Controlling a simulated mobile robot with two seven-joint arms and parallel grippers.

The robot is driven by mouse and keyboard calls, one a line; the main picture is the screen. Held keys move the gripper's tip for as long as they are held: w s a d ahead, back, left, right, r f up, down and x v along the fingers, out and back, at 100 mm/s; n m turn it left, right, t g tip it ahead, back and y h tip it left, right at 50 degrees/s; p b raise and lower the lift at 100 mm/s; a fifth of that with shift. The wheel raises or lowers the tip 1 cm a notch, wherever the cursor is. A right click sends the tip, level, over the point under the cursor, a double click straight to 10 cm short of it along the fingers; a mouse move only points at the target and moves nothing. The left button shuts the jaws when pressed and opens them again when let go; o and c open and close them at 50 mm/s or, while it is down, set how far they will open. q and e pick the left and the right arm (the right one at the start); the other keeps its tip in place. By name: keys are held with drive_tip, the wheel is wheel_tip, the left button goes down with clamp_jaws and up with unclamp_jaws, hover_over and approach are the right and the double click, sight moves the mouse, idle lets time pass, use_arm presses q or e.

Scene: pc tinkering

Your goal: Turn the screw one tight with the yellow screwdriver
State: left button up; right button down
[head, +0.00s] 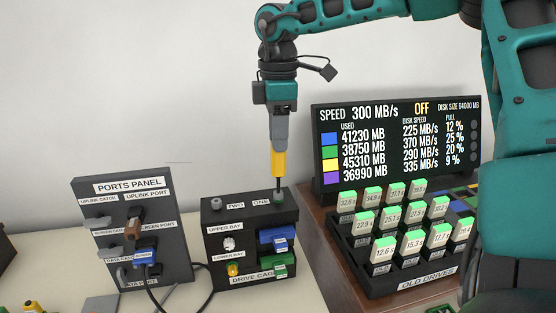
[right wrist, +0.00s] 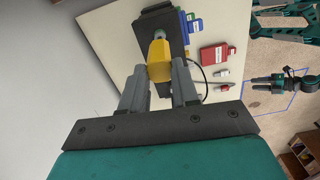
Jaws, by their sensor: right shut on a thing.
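My right gripper (head: 279,148) points straight down above the drive cage and is shut on the yellow screwdriver (head: 278,163). In the right wrist view my right gripper (right wrist: 160,92) has its two grey fingers on either side of the yellow handle (right wrist: 159,62). The screwdriver stands upright, its dark shaft reaching down to the top of the black drive cage (head: 222,265) by the label ONE. Another screw (head: 215,203) sticks up beside the label TWO. A dark gripper, apparently my left (right wrist: 258,81), shows small in the right wrist view.
The ports panel (head: 169,208) with plugs and cables stands left of the cage. The old drives rack (head: 380,284) and a speed display (head: 395,195) stand to the right. Blue (head: 266,235) and green (head: 272,271) drives sit in the cage bays.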

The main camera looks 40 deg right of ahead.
drive_tip(key=shift+r, duration=0.25)
drive_tip(key=shift+r, duration=0.4)
drive_tip(key=shift+r+p, duration=0.1)
drive_tip(key=shift+p, duration=0.25)
drive_tip(key=shift+r+p, duration=0.75)
drive_tip(key=shift+r, duration=0.65)
